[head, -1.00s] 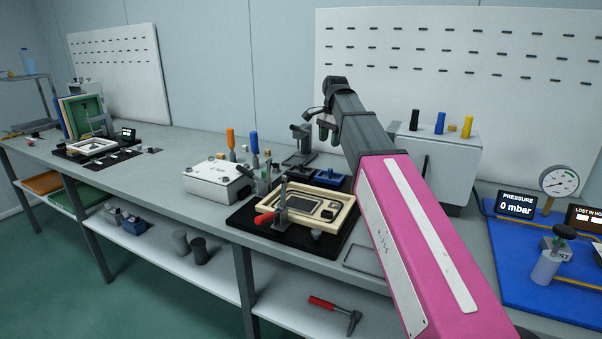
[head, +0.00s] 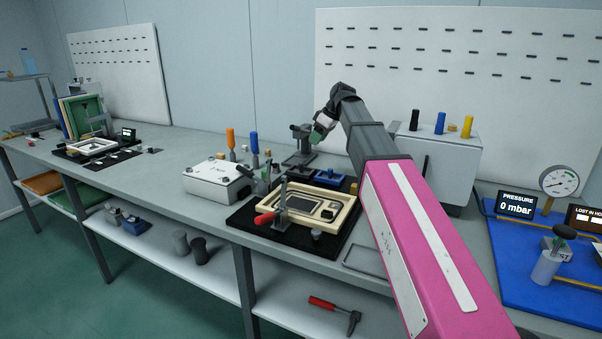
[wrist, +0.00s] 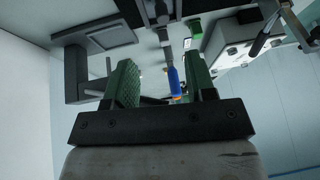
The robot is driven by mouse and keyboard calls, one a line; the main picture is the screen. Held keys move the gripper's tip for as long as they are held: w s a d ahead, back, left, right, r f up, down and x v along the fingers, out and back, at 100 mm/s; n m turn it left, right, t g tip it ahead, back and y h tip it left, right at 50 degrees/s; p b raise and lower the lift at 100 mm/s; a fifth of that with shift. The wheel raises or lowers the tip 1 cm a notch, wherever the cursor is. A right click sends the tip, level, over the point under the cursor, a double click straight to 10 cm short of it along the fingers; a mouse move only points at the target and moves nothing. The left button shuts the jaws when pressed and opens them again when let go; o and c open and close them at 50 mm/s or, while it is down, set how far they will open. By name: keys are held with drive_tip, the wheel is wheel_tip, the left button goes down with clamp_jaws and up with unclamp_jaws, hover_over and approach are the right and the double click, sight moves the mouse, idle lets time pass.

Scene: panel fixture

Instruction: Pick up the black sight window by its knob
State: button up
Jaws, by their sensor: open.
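My gripper (head: 318,132) is open and empty, above the rear of the bench beside a grey stand. Its two green fingers stand apart in the wrist view (wrist: 163,88). A small grey knob (head: 316,234) stands on the mat at the frame's front edge. I cannot tell a black window plate from the black mat under it. The knob is not clear in the wrist view.
A red-handled clamp (head: 268,217) stands at the frame's left. The grey stand (head: 301,142) and a blue tray (head: 329,178) are behind it. A white box (head: 217,181) and upright orange (head: 230,138) and blue (head: 254,142) handles are left. A blue board (head: 520,275) lies right.

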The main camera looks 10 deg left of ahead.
drive_tip(key=n, duration=0.2)
approach(301, 168)
drive_tip(key=shift+w+a+f, duration=0.6)
drive_tip(key=shift+w+a, duration=0.25)
drive_tip(key=shift+x, duration=2.6)
drive_tip(key=shift+s, duration=0.25)
clamp_jaws()
